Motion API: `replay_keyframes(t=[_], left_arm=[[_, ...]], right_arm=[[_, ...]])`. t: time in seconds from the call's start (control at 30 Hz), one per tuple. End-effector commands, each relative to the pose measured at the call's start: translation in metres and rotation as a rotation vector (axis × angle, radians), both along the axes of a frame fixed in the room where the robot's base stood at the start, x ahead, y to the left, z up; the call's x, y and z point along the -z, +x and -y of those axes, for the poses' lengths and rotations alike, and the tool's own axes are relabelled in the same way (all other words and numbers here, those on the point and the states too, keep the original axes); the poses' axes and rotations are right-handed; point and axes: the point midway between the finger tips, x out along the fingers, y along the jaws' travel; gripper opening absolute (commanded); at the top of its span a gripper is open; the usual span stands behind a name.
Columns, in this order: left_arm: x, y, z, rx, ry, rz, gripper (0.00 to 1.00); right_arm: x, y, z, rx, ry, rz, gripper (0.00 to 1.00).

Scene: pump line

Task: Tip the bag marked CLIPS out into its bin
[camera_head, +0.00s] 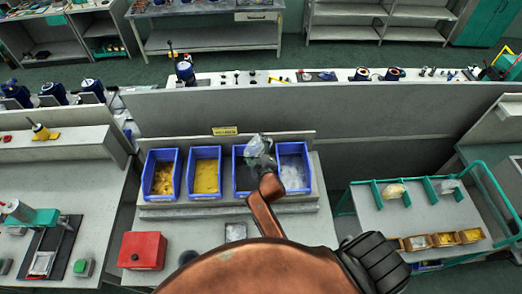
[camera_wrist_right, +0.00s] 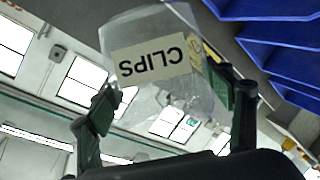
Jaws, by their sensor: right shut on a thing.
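My right gripper (camera_head: 264,163) is shut on the clear bag (camera_head: 257,146) and holds it above the third blue bin (camera_head: 240,180) from the left. In the right wrist view the bag (camera_wrist_right: 165,95) is pinched between the green finger pads (camera_wrist_right: 160,105). Its white label reads CLIPS (camera_wrist_right: 152,60) and appears upside down in that picture. The blue bins' edges (camera_wrist_right: 265,35) lie at its upper right. How much the bag holds is hard to tell. The bag and my arm partly hide the third bin. No readable name shows on the bins. My left gripper is out of view.
Two bins (camera_head: 162,173) (camera_head: 205,172) at left hold yellow pieces; the right one (camera_head: 293,168) holds pale, clear-looking contents. A red box (camera_head: 142,250) stands at front left. A green-railed cart (camera_head: 420,215) stands at right. A low grey wall (camera_head: 340,120) runs behind the bins.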

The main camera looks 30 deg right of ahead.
Motion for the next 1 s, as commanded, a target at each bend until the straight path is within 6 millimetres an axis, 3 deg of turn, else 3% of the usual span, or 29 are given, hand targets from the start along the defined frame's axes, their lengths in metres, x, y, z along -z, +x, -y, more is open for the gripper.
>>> replay_keyframes(t=[0.17, 0.4, 0.63, 0.83, 1.0], left_arm=[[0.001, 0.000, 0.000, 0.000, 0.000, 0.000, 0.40], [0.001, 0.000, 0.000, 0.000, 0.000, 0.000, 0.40], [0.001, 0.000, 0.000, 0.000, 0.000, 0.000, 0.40], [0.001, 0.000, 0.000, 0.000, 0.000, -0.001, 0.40], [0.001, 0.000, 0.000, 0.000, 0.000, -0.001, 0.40]], right_arm=[[-0.003, 0.001, 0.003, 0.002, 0.043, 0.002, 0.51], [-0.014, 0.002, 0.003, 0.000, 0.326, -0.018, 0.51], [-0.017, 0.002, 0.003, 0.001, 0.467, -0.029, 0.51], [-0.025, 0.002, 0.004, 0.002, 0.722, -0.049, 0.51], [-0.027, 0.002, 0.003, 0.001, 0.836, -0.059, 0.51]])
